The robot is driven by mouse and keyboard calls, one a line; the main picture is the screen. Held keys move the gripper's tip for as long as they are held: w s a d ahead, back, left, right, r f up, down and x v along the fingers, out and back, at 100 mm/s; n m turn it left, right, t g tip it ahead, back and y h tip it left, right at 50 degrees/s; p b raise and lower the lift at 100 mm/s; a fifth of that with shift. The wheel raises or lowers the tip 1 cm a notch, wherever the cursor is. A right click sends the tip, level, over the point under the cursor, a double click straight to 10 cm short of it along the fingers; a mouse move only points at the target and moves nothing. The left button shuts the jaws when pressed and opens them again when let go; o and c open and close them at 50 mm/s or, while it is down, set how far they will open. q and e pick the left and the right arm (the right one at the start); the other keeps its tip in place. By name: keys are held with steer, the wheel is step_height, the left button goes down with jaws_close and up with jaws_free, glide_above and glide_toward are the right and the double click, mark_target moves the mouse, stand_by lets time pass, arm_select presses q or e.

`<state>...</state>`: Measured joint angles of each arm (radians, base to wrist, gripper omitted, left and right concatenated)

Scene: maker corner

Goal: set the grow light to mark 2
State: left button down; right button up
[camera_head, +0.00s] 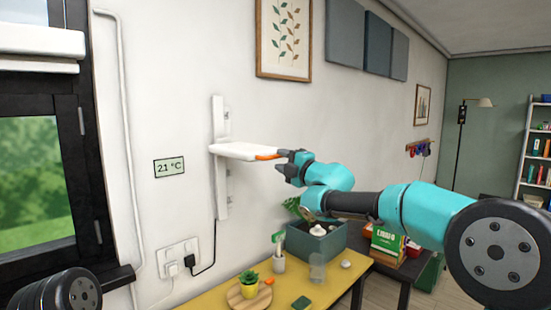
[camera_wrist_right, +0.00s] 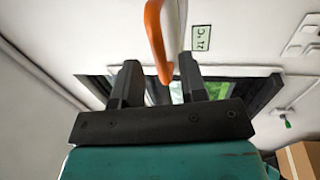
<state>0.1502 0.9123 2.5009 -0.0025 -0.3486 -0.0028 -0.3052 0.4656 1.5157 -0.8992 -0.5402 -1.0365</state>
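The grow light (camera_head: 236,151) is a flat white panel that sticks out from a white upright rail (camera_head: 219,118) on the wall, at about the rail's middle. Small tabs show on the rail above and below it; I cannot read any mark numbers. An orange handle (camera_head: 268,157) is at the light's right end. It also shows in the right wrist view (camera_wrist_right: 155,38). My right gripper (camera_head: 285,155) is at the handle's right end. In the wrist view its two fingers (camera_wrist_right: 159,72) stand apart, with the handle's end between them in the picture; contact is unclear. My left gripper is out of view.
A socket (camera_head: 178,256) with a black cable is left of the rail. A temperature display (camera_head: 169,168) hangs nearby.

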mark_target(277, 157)
steer(key=shift+x, duration=1.75)
steer(key=shift+c, duration=0.3)
jaws_close()
